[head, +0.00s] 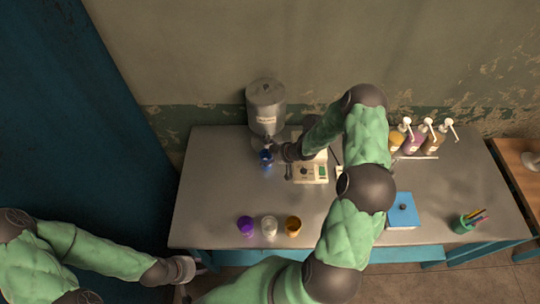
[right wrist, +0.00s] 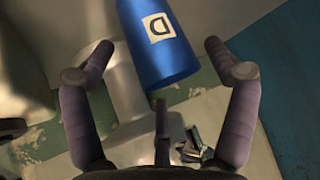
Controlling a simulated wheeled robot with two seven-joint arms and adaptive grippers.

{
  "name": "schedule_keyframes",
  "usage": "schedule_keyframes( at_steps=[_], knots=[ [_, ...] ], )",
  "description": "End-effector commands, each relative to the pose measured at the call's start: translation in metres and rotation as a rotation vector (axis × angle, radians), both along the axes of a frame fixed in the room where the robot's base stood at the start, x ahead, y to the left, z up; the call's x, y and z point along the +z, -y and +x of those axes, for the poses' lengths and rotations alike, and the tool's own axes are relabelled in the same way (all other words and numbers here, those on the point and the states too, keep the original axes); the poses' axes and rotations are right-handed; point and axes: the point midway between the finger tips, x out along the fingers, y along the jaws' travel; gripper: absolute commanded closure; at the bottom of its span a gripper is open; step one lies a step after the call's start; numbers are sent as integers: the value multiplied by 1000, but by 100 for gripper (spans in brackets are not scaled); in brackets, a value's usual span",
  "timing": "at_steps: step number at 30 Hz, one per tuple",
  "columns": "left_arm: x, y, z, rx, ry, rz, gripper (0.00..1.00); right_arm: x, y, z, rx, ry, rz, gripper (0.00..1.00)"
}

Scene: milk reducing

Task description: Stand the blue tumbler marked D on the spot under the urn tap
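The blue tumbler (head: 266,160) stands on the table in front of the grey urn (head: 266,105), near its tap. In the right wrist view the tumbler (right wrist: 158,48) shows a white label with a D. My right gripper (head: 279,151) is beside the tumbler on its right.
A purple tumbler (head: 246,226), a whitish one (head: 269,228) and an orange one (head: 293,226) stand near the front edge. A cream machine (head: 312,170) is right of my gripper. Pump bottles (head: 413,140), a blue book (head: 404,211) and a green pen cup (head: 463,225) lie further right.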

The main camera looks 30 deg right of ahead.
Motion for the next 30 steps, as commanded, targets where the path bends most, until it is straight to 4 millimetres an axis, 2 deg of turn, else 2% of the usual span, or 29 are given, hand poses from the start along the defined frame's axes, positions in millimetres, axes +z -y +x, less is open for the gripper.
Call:
schedule_keyframes(
  at_steps=[8, 21, 30],
  knots=[
    [2, 0, 0, 0, 0, 0, 60, 7, 2, -2, -1, 1, -1, 14],
    [12, 0, 0, 0, 0, 0, 60, 67, 24, -52, -3, 1, -1, 14],
    [18, 0, 0, 0, 0, 0, 60, 89, 32, -72, -1, 0, 0, 14]
  ],
)
